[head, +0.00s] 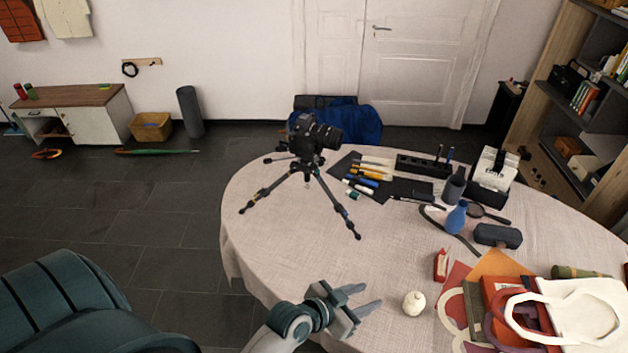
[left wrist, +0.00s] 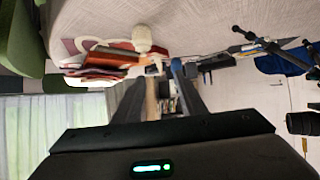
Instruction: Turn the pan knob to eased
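A black camera (head: 312,136) sits on a small tripod (head: 305,177) with spread legs at the far left of the table. The pan knob is too small to tell apart from the tripod head under the camera. In the left wrist view the tripod (left wrist: 262,42) and camera (left wrist: 302,123) show sideways at the right edge. My left gripper (head: 369,295) is over the near edge of the table, in front of the tripod and well apart from it. Its fingers are parted with nothing between them; they also show in the left wrist view (left wrist: 167,70). My right gripper is not in view.
The round table (head: 290,240) has clear cloth between my left gripper and the tripod. A white garlic-like object (head: 414,302) is right of the gripper. Pens, a blue bottle (head: 456,217), a dark case (head: 498,236), books and a white bag (head: 590,312) fill the right side.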

